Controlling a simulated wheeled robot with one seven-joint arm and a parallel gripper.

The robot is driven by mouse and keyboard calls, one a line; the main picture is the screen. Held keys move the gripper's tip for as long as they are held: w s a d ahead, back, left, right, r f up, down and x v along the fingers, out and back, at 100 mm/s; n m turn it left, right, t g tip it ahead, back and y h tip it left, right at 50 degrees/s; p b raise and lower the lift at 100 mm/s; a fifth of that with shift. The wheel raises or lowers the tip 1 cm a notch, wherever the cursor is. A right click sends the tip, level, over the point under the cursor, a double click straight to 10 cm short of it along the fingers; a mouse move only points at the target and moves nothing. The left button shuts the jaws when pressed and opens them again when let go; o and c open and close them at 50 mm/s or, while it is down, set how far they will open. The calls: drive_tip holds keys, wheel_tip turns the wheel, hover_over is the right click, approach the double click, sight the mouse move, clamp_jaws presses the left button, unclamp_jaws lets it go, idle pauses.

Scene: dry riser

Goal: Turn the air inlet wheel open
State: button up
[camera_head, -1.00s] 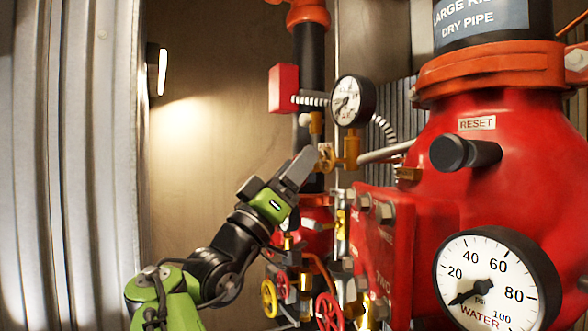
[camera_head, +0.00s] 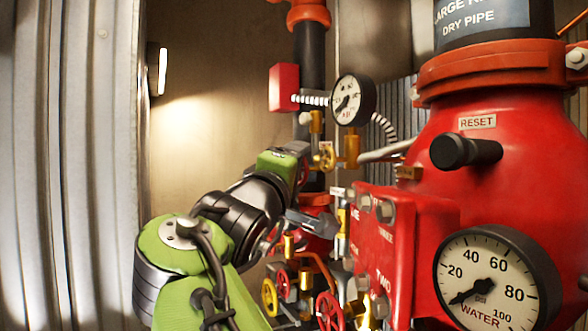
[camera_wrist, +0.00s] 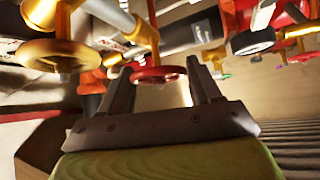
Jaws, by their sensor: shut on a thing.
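My gripper (camera_head: 298,152) is up at the pipework left of the big red valve body, just left of a small yellow wheel (camera_head: 327,158). In the wrist view my two dark fingers (camera_wrist: 162,82) stand on either side of a small red handwheel (camera_wrist: 158,75) and are shut on it. A yellow handwheel (camera_wrist: 55,55) is close by on the left in that view, outside the fingers. In the head view the held wheel is mostly hidden by my gripper. No label shows which wheel is the air inlet.
A pressure gauge (camera_head: 353,100) stands just right of and above my gripper. The red valve body (camera_head: 500,185) with a water gauge (camera_head: 496,281) fills the right. Lower down are another yellow wheel (camera_head: 269,297) and red wheel (camera_head: 329,311). Corrugated metal (camera_head: 65,170) stands at left.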

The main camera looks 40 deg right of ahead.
drive_tip(key=n+g+y, duration=0.1)
drive_tip(key=n+y, duration=0.1)
drive_tip(key=n, duration=0.1)
drive_tip(key=shift+y, duration=0.4)
drive_tip(key=shift+n+g+y, duration=0.3)
drive_tip(key=shift+n+y, duration=0.2)
drive_tip(key=shift+n, duration=0.2)
drive_tip(key=shift+y, duration=0.3)
drive_tip(key=o, duration=0.7)
drive_tip(key=shift+f, duration=0.1)
drive_tip(key=shift+o, duration=1.1)
drive_tip(key=shift+d, duration=0.25)
drive_tip(key=shift+a, duration=0.1)
drive_tip(key=v, duration=1.5)
drive_tip(key=shift+a, duration=0.35)
